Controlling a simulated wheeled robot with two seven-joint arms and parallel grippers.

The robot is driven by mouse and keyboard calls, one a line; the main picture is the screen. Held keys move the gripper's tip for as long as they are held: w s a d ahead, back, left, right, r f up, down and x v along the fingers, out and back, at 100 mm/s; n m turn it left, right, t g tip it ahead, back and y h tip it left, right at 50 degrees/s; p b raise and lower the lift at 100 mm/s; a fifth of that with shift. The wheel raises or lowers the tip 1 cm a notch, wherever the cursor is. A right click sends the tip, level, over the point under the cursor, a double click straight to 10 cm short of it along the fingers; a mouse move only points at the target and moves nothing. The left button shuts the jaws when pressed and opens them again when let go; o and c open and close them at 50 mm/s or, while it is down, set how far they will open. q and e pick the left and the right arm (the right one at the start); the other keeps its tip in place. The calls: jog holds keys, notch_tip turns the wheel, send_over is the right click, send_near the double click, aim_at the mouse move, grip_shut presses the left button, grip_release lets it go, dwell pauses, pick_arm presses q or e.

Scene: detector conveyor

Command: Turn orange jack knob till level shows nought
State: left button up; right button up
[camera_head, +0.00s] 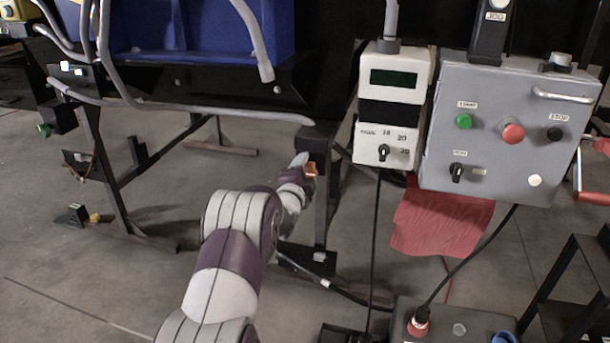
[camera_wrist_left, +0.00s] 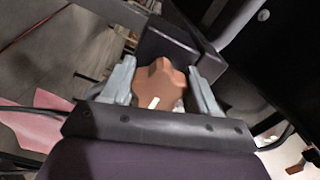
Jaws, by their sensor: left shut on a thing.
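The orange jack knob (camera_wrist_left: 160,84) sits between the two grey fingers of my left gripper (camera_wrist_left: 164,92) in the left wrist view, with a white mark on its face. The fingers are shut on it from both sides. In the head view the knob (camera_head: 311,170) shows as a small orange patch at the stand's leg, and my left gripper (camera_head: 303,168) reaches it from the left. The level display (camera_head: 393,78) is a dark screen on the white box; no number can be read on it. My right gripper is not in view.
A grey control box (camera_head: 505,130) with several buttons stands right of the white box (camera_head: 362,150). A red cloth (camera_head: 440,222) hangs below it. Black cables run down to a grey floor box (camera_head: 450,325). A blue bin (camera_head: 185,35) is above the stand.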

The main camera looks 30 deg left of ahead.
pick_arm(q)
jog(key=shift+f+m, duration=0.1)
jog(key=shift+m, duration=0.5)
jog(key=shift+m+b, duration=0.3)
jog(key=o, duration=1)
jog(key=shift+c, duration=0.2)
